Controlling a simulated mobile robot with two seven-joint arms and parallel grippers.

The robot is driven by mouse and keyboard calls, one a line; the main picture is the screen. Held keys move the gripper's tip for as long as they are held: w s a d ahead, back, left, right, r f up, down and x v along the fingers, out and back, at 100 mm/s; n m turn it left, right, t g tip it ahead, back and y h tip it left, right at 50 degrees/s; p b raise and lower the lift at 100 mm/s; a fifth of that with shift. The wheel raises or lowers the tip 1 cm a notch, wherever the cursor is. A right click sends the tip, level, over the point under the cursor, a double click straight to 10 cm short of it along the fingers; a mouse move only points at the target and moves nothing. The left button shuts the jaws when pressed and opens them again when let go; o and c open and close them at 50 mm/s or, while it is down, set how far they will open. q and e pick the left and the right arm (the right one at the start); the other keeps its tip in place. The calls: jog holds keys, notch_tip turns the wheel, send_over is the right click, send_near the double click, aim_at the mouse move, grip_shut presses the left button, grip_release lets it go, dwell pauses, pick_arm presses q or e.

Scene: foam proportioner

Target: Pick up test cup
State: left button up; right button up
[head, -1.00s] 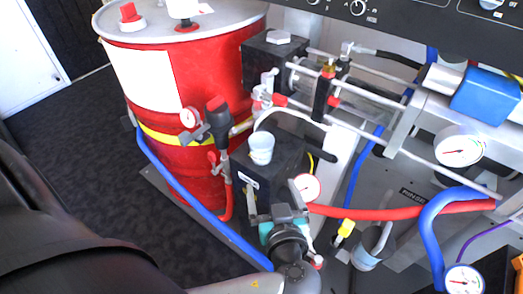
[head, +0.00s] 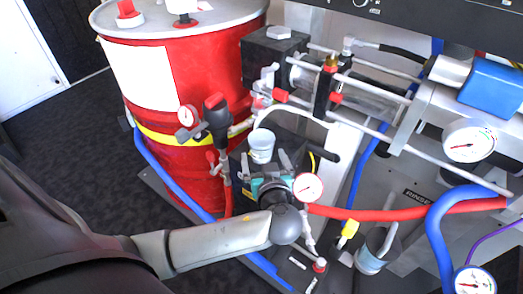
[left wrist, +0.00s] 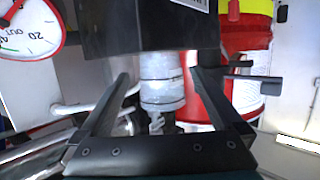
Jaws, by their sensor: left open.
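The test cup is a small pale translucent cup (head: 262,146) that stands upright on a black box beside the red drum. In the left wrist view, which looks upside down, the cup (left wrist: 163,82) shows between my two fingers. My left gripper (head: 264,166) is open, at the near side of the cup, with its fingers pointing toward it. I cannot tell whether either finger touches the cup. My right gripper is in neither view.
A pressure gauge (head: 308,187) is close to the right of my left gripper. A black-handled valve (head: 217,120) and the red drum (head: 185,75) stand to the left. A red hose (head: 400,213) runs to the right. A second, larger cup (head: 370,260) is at lower right.

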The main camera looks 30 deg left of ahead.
aim_at(263, 155)
pick_arm(q)
jog(key=shift+b+x, duration=0.55)
jog(key=shift+x, duration=1.3)
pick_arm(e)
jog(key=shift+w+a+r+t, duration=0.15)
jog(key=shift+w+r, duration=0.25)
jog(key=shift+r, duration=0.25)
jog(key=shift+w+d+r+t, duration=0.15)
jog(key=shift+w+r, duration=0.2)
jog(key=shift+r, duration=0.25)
pick_arm(q)
jog(key=shift+r, duration=0.15)
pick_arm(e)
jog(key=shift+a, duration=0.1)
pick_arm(q)
jog(key=c, duration=1.3)
